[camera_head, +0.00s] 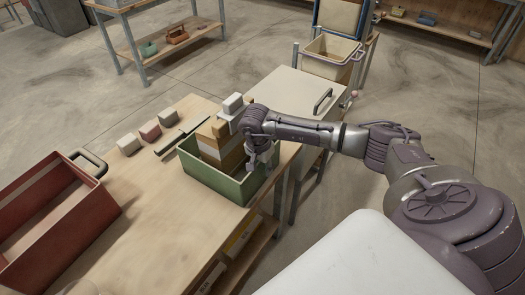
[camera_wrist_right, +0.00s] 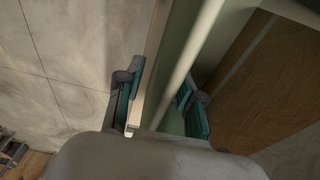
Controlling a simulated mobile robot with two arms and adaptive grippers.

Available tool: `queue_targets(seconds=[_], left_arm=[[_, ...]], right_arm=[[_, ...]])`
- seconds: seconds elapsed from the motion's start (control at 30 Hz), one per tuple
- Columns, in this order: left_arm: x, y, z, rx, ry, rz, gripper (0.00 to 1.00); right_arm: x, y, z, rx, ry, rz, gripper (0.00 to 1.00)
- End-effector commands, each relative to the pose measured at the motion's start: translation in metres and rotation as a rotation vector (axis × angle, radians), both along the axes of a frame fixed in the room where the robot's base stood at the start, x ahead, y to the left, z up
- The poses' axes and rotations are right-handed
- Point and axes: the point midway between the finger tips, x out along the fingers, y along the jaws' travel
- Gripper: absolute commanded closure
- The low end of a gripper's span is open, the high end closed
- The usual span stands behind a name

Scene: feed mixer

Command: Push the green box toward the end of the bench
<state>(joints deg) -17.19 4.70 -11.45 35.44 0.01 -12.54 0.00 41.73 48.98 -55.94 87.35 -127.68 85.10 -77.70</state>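The green box (camera_head: 236,188) stands on the wooden bench (camera_head: 165,215) near its right-hand edge, with stacked brown and tan blocks (camera_head: 222,146) inside. My right gripper (camera_head: 262,163) points down at the right wall of the box. In the right wrist view its two teal-padded fingers (camera_wrist_right: 162,98) are apart, on either side of the pale green rim (camera_wrist_right: 190,65). A gap shows between the fingers, and I cannot tell whether either pad touches the wall. My left gripper is not in view.
A red box (camera_head: 60,215) stands at the left of the bench. Several small blocks (camera_head: 150,131) and a dark bar (camera_head: 182,135) lie behind the green box. A pale-topped cabinet (camera_head: 290,98) adjoins the bench's far end. Bare floor lies to the right.

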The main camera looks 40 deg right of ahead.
Motion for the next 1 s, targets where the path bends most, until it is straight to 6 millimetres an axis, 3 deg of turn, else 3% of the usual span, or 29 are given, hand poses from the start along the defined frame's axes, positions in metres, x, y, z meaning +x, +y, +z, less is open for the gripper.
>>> queue_targets(seconds=[0.17, 0.6, 0.8, 1.0], left_arm=[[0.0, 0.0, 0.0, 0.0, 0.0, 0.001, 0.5], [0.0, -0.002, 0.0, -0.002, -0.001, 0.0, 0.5], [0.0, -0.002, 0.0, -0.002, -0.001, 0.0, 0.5], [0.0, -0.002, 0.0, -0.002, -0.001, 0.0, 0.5]], right_arm=[[0.0, 0.002, 0.018, 0.001, -0.004, 0.001, 0.63], [-0.004, 0.014, 0.103, -0.001, -0.004, 0.001, 0.63], [-0.005, 0.016, 0.117, -0.001, -0.001, -0.001, 0.63], [-0.006, 0.016, 0.119, -0.001, 0.0, -0.001, 0.63]])
